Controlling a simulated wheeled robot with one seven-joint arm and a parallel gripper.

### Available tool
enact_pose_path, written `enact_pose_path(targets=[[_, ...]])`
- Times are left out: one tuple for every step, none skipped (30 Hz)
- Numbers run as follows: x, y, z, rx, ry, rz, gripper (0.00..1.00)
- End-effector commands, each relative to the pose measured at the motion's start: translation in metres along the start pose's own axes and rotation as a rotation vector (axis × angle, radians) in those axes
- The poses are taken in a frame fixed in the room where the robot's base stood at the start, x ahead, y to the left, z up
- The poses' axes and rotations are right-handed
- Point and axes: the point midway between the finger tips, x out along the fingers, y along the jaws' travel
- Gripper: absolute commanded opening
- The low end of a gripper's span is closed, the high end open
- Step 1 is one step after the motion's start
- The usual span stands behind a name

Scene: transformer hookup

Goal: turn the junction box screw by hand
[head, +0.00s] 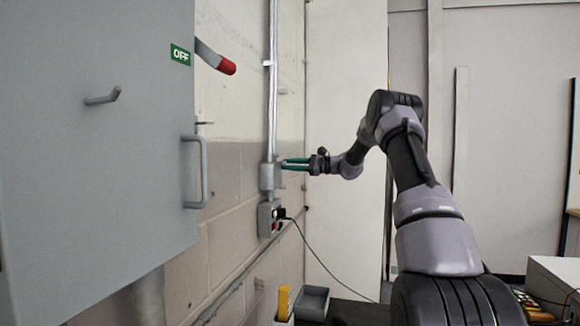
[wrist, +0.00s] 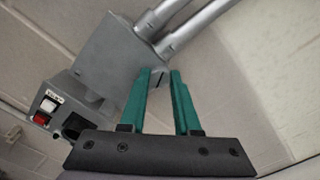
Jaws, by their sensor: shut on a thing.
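The grey junction box (head: 267,177) is mounted on the block wall at the foot of the vertical conduits. It also shows in the wrist view (wrist: 108,52). My gripper (head: 283,164) reaches it from the right, with its green fingertips at the box's face. In the wrist view my gripper (wrist: 161,74) has its two fingertips close together at the box's lower right edge. They are shut on the junction box screw, which is small and mostly hidden between the tips. I cannot make out the screw's slot or its turn angle.
A socket box (head: 268,218) with a red switch (wrist: 41,118) and a plugged black cable sits just below. A large grey cabinet (head: 95,150) with a handle and a red-tipped lever (head: 226,66) marked OFF fills the left. A grey bin (head: 313,303) stands low.

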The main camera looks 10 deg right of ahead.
Motion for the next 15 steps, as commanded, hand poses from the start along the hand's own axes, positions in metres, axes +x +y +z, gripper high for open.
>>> enact_pose_path(targets=[[-0.0004,-0.0001,-0.0001,-0.042,0.000,-0.001,0.00],[-0.0002,0.0000,0.0001,-0.070,-0.001,-0.001,0.00],[-0.0004,0.0000,-0.0001,-0.108,0.000,-0.001,0.00],[-0.0006,0.0000,-0.0002,-0.137,0.000,-0.001,0.00],[-0.0007,0.0000,-0.0004,-0.165,0.001,-0.001,0.00],[-0.0007,0.0000,-0.0003,-0.203,0.001,-0.002,0.00],[-0.0006,0.0001,-0.0002,-0.231,0.000,-0.002,0.00],[-0.0006,0.0002,-0.0002,-0.260,0.000,-0.001,0.00],[-0.0005,0.0004,-0.0002,-0.298,0.000,-0.001,0.00],[-0.0004,0.0005,-0.0002,-0.326,0.000,-0.001,0.00],[-0.0003,0.0006,-0.0001,-0.355,0.000,-0.001,0.00],[-0.0003,0.0007,-0.0002,-0.393,0.000,-0.001,0.00],[-0.0005,0.0007,-0.0004,-0.422,0.000,0.000,0.00],[-0.0007,0.0007,-0.0006,-0.451,0.001,0.000,0.00],[-0.0007,0.0008,-0.0006,-0.488,0.001,-0.001,0.00]])
